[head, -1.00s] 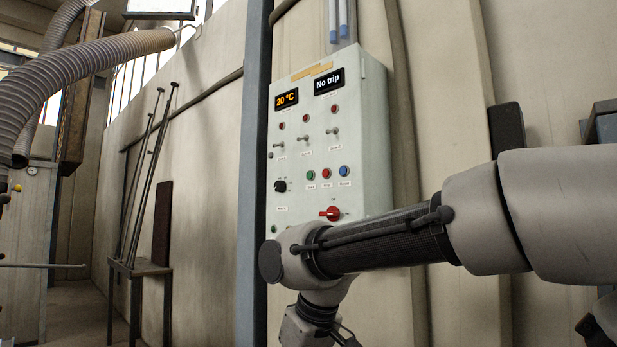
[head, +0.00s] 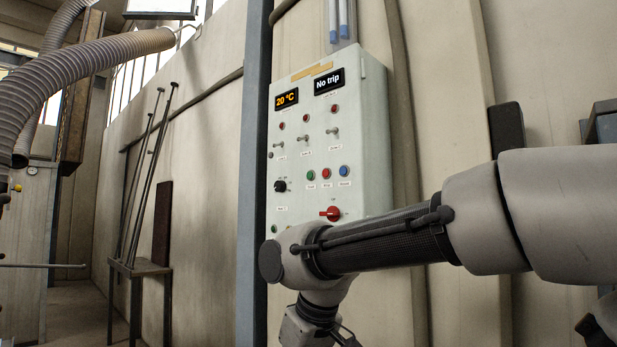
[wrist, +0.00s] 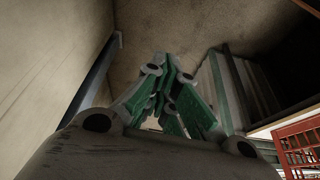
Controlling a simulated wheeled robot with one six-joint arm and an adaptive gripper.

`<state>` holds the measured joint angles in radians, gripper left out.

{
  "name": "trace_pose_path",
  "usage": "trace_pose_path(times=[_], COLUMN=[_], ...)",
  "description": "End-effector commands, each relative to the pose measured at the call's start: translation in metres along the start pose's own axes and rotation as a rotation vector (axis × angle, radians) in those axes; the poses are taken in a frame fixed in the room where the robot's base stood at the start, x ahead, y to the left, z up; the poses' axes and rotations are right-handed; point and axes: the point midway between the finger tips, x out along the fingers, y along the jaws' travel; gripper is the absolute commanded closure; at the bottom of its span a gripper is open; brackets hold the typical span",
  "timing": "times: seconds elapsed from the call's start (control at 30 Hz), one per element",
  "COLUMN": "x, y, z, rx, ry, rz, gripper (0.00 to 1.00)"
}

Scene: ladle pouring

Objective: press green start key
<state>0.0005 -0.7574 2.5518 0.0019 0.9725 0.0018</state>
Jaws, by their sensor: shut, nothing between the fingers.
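The control panel (head: 327,130) is a pale box on the wall in the head view. The fingers are outside the head view. The panel's keys do not show in the wrist view.
A red rotary switch (head: 333,213) and a black knob (head: 280,186) sit near the buttons. Toggle switches and red lamps are above them. A blue-grey post (head: 252,170) stands left of the panel. A small table (head: 139,268) with leaning rods is farther left.

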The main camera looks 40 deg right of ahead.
Motion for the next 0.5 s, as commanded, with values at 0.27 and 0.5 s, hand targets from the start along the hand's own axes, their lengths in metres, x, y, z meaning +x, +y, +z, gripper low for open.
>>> trace_pose_path(times=[0.27,0.5], x=[0.0,0.0089], y=[0.0,-0.0007], z=[0.0,-0.0033], rx=[0.0,-0.003], ry=[0.0,-0.046], rz=[0.0,-0.001], gripper=[1.0,1.0])
